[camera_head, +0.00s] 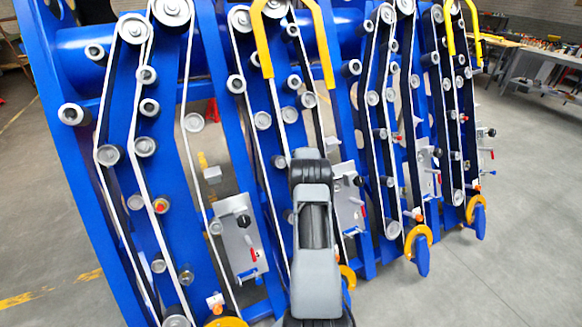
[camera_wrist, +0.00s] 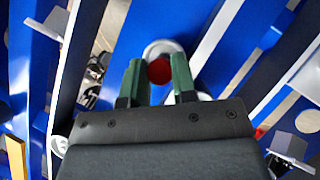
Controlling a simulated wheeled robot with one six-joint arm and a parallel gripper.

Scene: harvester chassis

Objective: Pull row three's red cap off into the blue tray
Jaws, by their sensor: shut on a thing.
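In the wrist view, the two green fingers of my gripper (camera_wrist: 158,62) stand either side of a round red cap (camera_wrist: 160,72) and are shut on it. The cap sits in front of a pale round roller or ring (camera_wrist: 163,46) on a blue beam. Whether the cap is still seated there I cannot tell. In the head view my arm hides the gripper and the cap. A small blue piece shows under the left grey panel (camera_head: 250,275), with similar ones under other panels; I cannot tell whether any is the blue tray.
The blue chassis (camera_head: 60,115) carries several rows of grey rollers and white belts. Yellow curved bars (camera_head: 262,50) stick out near the top. Grey panels (camera_head: 237,235) with red and blue handles stand low on the rows. Open floor (camera_head: 525,230) lies to the right.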

